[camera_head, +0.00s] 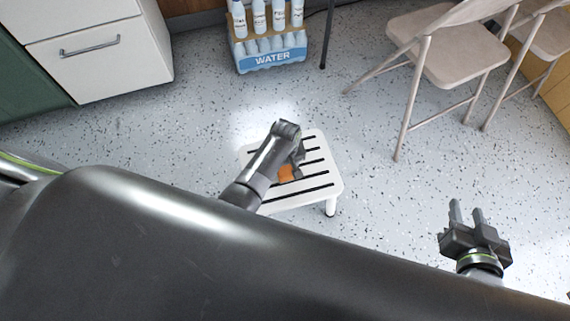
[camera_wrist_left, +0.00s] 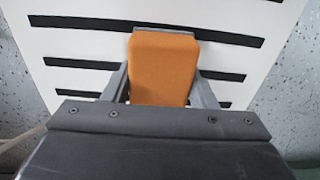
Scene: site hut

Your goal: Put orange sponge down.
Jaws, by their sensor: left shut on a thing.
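The orange sponge (camera_wrist_left: 163,68) is between the fingers of my left gripper (camera_wrist_left: 162,85), which is shut on it. In the head view the sponge (camera_head: 287,173) shows partly behind my left gripper (camera_head: 297,160), over the white slatted stool (camera_head: 318,165). The stool top (camera_wrist_left: 75,15) fills much of the left wrist view behind the sponge. I cannot tell whether the sponge touches the slats. My right gripper (camera_head: 466,213) is empty with its two fingers apart, over the floor at the right, away from the stool.
A pack of water bottles (camera_head: 270,50) stands on the floor at the back. A white drawer cabinet (camera_head: 95,55) is at the upper left. Folding chairs (camera_head: 455,55) stand at the upper right. The speckled floor (camera_head: 370,200) around the stool is clear.

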